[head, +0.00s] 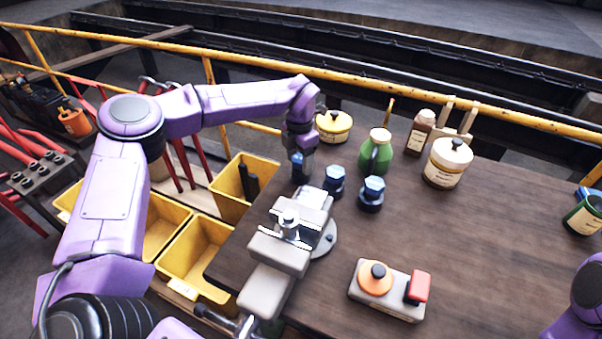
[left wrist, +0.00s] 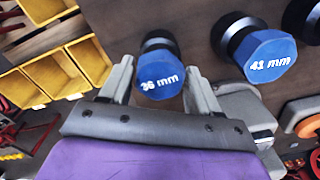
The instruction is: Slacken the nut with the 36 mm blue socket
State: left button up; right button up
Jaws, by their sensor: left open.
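The 36 mm blue socket (left wrist: 160,80) stands on the table with its marked top towards the left wrist camera. In the head view the same socket (head: 298,167) is partly hidden by my left gripper (head: 302,158). My left gripper is open, with one finger on each side of the socket; I cannot tell whether they touch it. A silver nut on a threaded part (head: 289,222) is in the grey vise (head: 273,251) in front of the sockets. Only a purple part of my right arm shows at the lower right; its gripper is out of view.
The 41 mm blue socket (left wrist: 268,55) stands close beside it, also in the head view (head: 334,183), with another blue socket (head: 372,192) to the right. A green bottle (head: 375,155) stands behind. Yellow bins (head: 197,262) lie left. The table's right middle is clear.

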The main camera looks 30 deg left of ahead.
pick_arm(q)
jog(key=shift+w+f, duration=0.1)
grip_shut()
jog(key=shift+w+r+p, duration=0.1)
jog(key=shift+r+p, duration=0.9)
jog(key=shift+r, duration=0.2)
notch_tip(320, 180, up, 4)
jog(key=p, duration=0.2)
jog(key=shift+f+p, duration=0.1)
jog(key=shift+p, duration=0.3)
